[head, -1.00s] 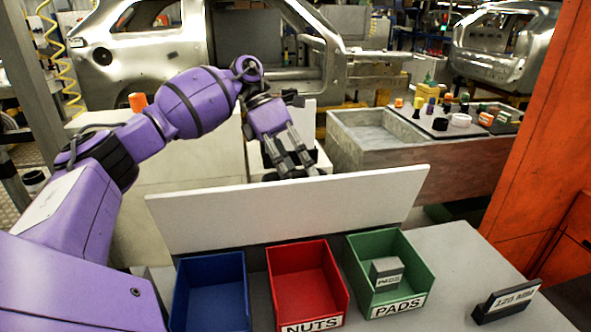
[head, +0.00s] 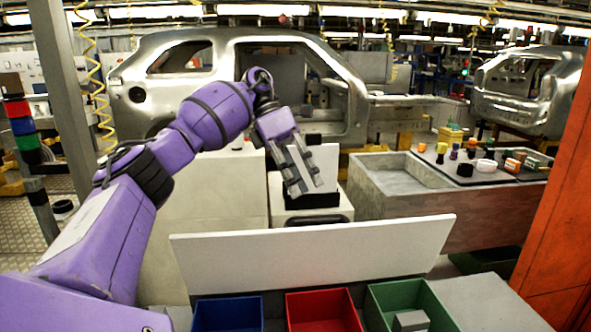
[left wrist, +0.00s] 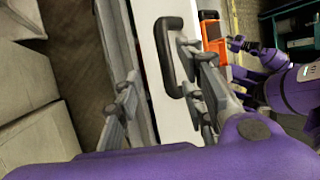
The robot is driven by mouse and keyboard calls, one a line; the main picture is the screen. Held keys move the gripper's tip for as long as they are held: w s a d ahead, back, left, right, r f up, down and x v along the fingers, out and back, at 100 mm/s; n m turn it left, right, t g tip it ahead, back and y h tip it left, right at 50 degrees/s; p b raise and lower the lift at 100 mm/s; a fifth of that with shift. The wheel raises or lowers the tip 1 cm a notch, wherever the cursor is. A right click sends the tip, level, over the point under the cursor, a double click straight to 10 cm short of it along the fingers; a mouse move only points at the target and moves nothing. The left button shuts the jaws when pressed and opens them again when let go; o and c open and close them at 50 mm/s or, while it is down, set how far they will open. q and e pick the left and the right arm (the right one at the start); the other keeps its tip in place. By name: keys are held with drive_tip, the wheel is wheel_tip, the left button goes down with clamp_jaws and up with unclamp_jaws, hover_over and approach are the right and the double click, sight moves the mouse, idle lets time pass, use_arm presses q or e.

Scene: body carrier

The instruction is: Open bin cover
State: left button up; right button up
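A long white panel (head: 315,252), which looks like the bin cover, stands tilted up behind the coloured bins in the head view. My left gripper (head: 305,172) is above and beyond its top edge, fingers apart and pointing down. In the left wrist view, a white panel (left wrist: 185,125) carries a black U-shaped handle (left wrist: 163,50). My left gripper (left wrist: 165,88) is open there, with one finger on each side of the panel strip and the handle between them in the picture. Contact with the handle cannot be told. In the head view, no handle shows.
Blue (head: 228,314), red (head: 320,310) and green (head: 400,300) bins stand in front of the panel. A grey block (head: 410,320) lies in the green one. A concrete-like counter (head: 400,205) and an orange post (head: 560,215) are at the right. Car bodies stand behind.

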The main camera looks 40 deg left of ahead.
use_arm(q)
drive_tip(key=shift+v, duration=1.8)
drive_tip(key=shift+s+d+f, duration=0.1)
